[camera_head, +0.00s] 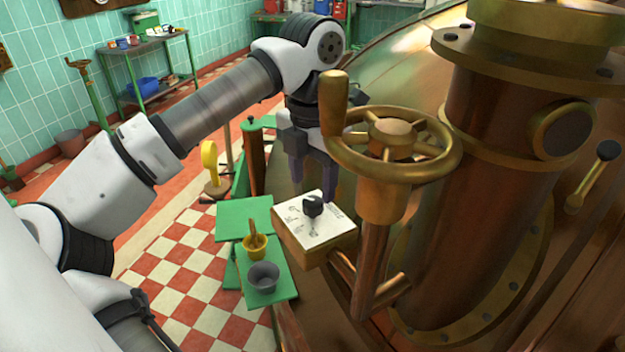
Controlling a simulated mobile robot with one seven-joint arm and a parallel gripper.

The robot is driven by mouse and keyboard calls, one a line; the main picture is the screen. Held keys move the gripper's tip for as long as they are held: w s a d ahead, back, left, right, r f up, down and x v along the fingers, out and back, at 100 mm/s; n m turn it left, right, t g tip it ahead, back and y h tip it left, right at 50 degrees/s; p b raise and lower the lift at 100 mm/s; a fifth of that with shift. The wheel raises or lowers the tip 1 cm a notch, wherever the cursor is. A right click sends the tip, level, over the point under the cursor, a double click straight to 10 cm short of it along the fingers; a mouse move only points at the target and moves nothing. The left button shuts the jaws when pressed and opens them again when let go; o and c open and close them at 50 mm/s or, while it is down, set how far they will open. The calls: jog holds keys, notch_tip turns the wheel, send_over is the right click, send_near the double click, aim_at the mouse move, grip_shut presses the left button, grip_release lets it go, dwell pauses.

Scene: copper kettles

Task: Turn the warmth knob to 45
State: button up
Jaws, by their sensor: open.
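The warmth knob appears to be the small black knob (313,206) on the white face of a brass box (297,226). The markings on the face are too small to read, so I cannot tell its setting. My gripper (313,182) hangs from the arm just above and behind the knob, pointing down, with its fingers apart. It looks empty. Part of the gripper's right side is hidden behind the brass handwheel. I cannot tell how much gap there is between the fingertips and the knob.
A brass handwheel (437,143) with an upright handle stands close to the right of my gripper. A large copper kettle (400,75) fills the right. Green trays hold a brass mortar (255,245) and a grey pot (263,276). Open checkered floor (180,265) lies left.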

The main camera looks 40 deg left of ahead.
aim_at(312, 201)
notch_tip(312, 201, up, 10)
jog(key=p, duration=0.6)
